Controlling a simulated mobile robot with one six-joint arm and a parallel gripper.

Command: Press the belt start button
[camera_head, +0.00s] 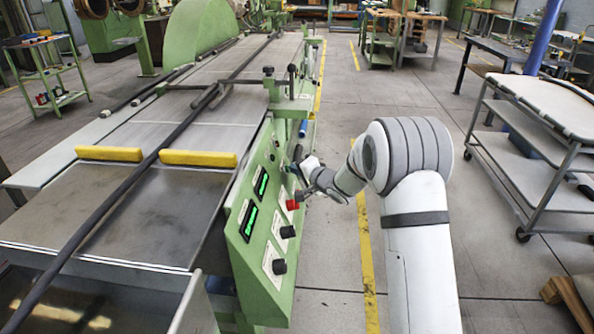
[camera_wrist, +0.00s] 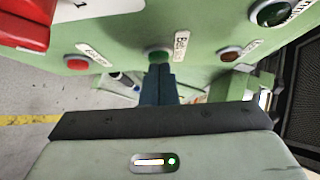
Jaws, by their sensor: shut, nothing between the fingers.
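The green control panel (camera_head: 262,217) slopes along the right side of the extruder line. In the wrist view, a green button (camera_wrist: 158,56) sits on the panel beside a label that seems to begin with "Belt". My gripper (camera_wrist: 159,70) is shut and empty, its fingertips just below that button in the picture and overlapping its lower edge. I cannot tell whether they touch it. In the head view my gripper (camera_head: 294,165) is at the panel's right edge, and the button under it cannot be made out.
A red button (camera_wrist: 76,62) is left of the green one and a brownish-red button (camera_wrist: 230,55) is right. A dark green round control (camera_wrist: 271,13) and a large red part (camera_wrist: 24,28) are near the top corners. A grey cart (camera_head: 545,150) stands right; open floor lies between.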

